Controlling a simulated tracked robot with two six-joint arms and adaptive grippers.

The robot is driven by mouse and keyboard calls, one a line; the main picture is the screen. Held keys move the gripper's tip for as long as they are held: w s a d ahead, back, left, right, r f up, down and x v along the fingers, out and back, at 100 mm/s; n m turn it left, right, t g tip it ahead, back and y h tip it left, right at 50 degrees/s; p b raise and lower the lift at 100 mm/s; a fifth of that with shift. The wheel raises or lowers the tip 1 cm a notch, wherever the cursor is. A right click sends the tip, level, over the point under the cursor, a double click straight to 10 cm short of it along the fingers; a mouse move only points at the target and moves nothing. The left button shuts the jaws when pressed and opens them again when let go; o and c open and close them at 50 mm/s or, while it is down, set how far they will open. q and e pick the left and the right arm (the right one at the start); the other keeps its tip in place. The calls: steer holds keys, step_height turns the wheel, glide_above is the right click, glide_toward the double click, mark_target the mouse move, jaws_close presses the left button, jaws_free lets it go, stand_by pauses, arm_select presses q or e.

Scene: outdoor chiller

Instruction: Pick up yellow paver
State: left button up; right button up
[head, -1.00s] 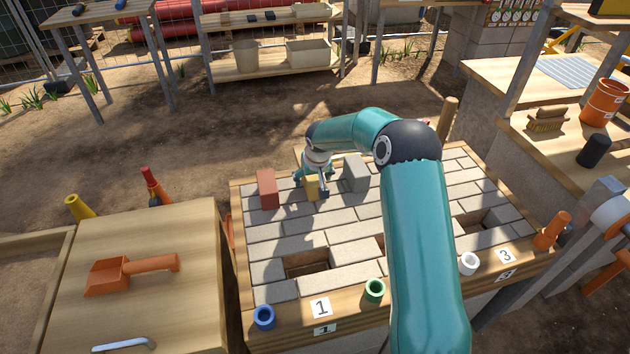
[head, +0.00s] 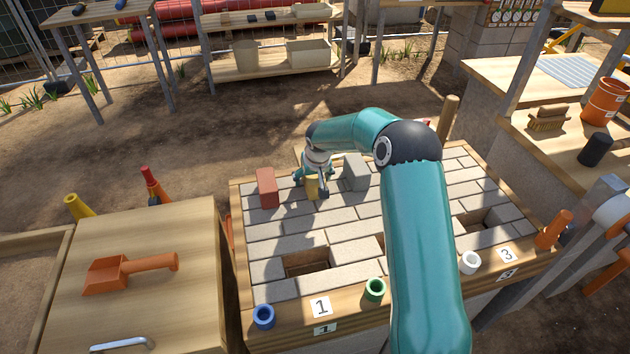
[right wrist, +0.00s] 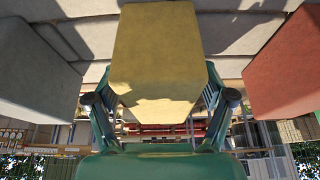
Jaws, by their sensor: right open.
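The yellow paver (head: 312,188) stands upright on the paved table (head: 345,230), between a red paver (head: 267,188) on its left and a grey paver (head: 355,173) on its right. My right gripper (head: 313,177) is down at the yellow paver and partly hides it. In the right wrist view the yellow paver (right wrist: 158,55) fills the middle, with the fingers of my right gripper (right wrist: 160,103) apart on either side of it. The red paver (right wrist: 290,65) and the grey paver (right wrist: 35,70) flank it there. My left gripper is not in view.
The paving has open gaps, one at the left front (head: 306,262) and one at the right (head: 472,222). Blue (head: 264,316), green (head: 375,290) and white (head: 470,262) rings sit along the front edge. An orange scoop (head: 130,271) lies on the left table.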

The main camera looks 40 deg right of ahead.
jaws_close()
steer(key=shift+r, duration=0.1)
stand_by(0.4)
steer(key=shift+r+p, duration=0.3)
steer(key=shift+p, duration=0.2)
step_height(320, 180, up, 20)
steer(key=p, duration=0.2)
steer(key=c, duration=0.8)
jaws_free()
steer(key=shift+c, duration=0.2)
jaws_close()
